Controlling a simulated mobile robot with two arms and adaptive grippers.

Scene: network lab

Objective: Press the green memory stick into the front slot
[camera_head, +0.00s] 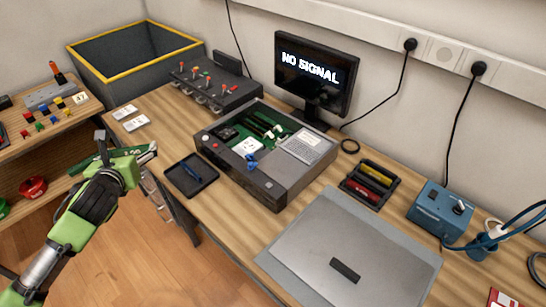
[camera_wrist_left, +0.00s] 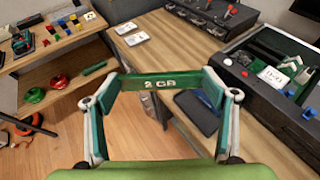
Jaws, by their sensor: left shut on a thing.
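My left gripper (camera_head: 120,163) is shut on the green memory stick (camera_head: 143,152), to the left of the table's edge. In the left wrist view the stick (camera_wrist_left: 180,80) spans level between the two fingertips, with "2 GB" facing the camera. The open computer case (camera_head: 272,190) lies on the table to the right, well apart from the stick. Inside it is a green board (camera_head: 243,134) with dark slots and white latches. I cannot make out the front slot clearly. My right gripper is not in view.
A dark tray (camera_head: 207,174) with a blue tool lies left of the case. A monitor (camera_head: 316,75) reading "NO SIGNAL" stands behind it. A grey panel (camera_head: 345,235), a black holder with coloured sticks (camera_head: 350,190) and a blue box (camera_head: 430,212) are to the right.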

